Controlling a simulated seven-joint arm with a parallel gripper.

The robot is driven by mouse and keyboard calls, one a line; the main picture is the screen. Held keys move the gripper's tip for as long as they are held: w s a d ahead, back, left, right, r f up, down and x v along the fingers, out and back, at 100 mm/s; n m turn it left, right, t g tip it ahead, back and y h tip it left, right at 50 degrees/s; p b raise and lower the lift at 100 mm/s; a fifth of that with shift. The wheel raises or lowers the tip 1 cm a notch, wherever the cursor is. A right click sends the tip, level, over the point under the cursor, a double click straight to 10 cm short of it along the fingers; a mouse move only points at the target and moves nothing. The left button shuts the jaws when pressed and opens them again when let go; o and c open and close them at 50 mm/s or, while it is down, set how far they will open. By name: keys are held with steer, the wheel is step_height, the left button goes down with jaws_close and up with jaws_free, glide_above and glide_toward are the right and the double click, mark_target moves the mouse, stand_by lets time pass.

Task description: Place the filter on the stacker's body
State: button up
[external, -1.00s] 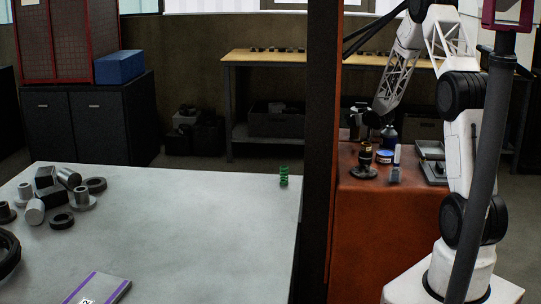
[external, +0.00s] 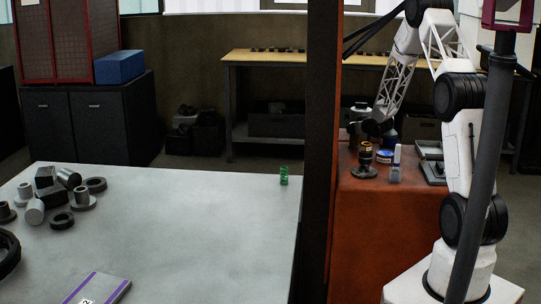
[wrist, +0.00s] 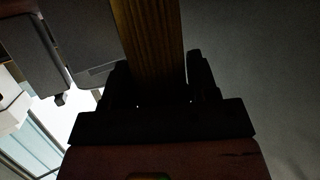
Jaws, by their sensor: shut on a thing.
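The filter shows in the wrist view as a yellow-brown, ribbed column (wrist: 153,35) between the dark fingers of my gripper (wrist: 165,85). My gripper is shut on it. In the external view my gripper (external: 366,133) is small and dark above the red bench. The stacker's body appears to be the dark part with a wide round foot (external: 363,172) at the bench's left side. A dark and gold piece stands between it and my gripper. I cannot tell whether the filter touches the body.
A blue-and-white tub (external: 385,156) and a grey-blue bottle (external: 395,172) stand close to the right of the body. A grey tray (external: 434,172) lies farther right. A dark post (external: 319,150) stands left of the bench. A white table (external: 190,235) holds several metal parts.

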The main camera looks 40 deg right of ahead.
steer(key=shift+f, duration=0.1)
steer(key=o, duration=1)
steer(key=shift+c, duration=0.2)
steer(key=shift+s+a+r, duration=0.1)
steer(key=shift+s+r, duration=0.25)
steer(key=shift+s, duration=0.1)
steer(key=v, duration=1.1)
steer(key=shift+a, duration=0.1)
